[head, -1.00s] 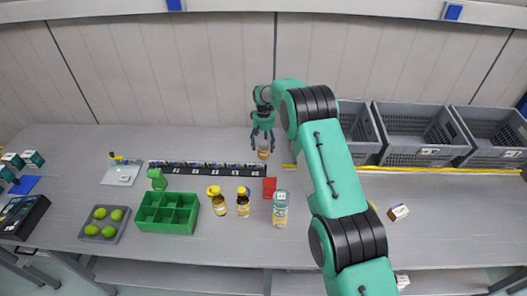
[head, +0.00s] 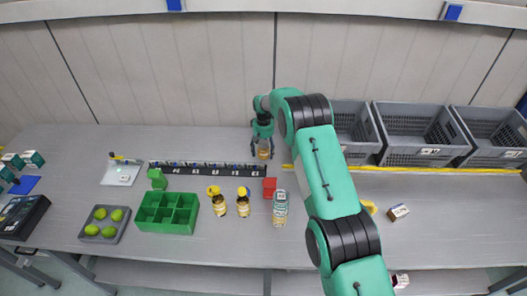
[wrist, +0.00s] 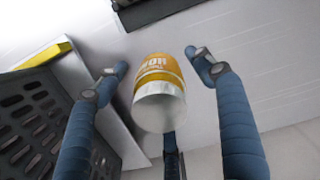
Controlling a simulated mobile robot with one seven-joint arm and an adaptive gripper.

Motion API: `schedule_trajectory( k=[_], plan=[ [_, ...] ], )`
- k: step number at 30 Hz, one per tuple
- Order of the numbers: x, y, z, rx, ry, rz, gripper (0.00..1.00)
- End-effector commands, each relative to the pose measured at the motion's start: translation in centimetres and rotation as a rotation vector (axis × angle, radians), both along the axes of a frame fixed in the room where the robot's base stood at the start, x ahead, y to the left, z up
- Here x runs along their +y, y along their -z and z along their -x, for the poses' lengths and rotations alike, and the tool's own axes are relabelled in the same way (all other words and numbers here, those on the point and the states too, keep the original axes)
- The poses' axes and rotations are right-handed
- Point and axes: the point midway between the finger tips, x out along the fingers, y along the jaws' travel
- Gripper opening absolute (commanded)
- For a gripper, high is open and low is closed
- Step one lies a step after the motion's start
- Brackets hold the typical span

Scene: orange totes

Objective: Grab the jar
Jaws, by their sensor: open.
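The jar (wrist: 160,90) has an orange-yellow label with partly readable lettering and a pale end facing the wrist camera. In the head view, the jar (head: 264,153) stands on the grey table at the back, just past the right end of a black labelled strip. My gripper (wrist: 158,74) is open, with two blue fingers on either side of the jar and a third finger below it in the picture. Gaps show between the side fingers and the jar. In the head view my gripper (head: 263,146) is directly above and around the jar, hiding its upper part.
A grey crate (wrist: 30,125) stands close to the left finger in the wrist view; more grey crates (head: 415,130) line the back right. The black strip (head: 205,169) lies left of the jar.

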Motion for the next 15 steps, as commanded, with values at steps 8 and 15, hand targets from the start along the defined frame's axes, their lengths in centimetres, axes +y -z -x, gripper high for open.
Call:
schedule_trajectory(
  k=[8, 15],
  plan=[
    [-0.01, 0.87, 0.02, 0.000, 0.000, 0.000, 0.68],
    [-0.01, 0.87, 0.03, 0.000, 0.000, 0.000, 0.68]
  ],
)
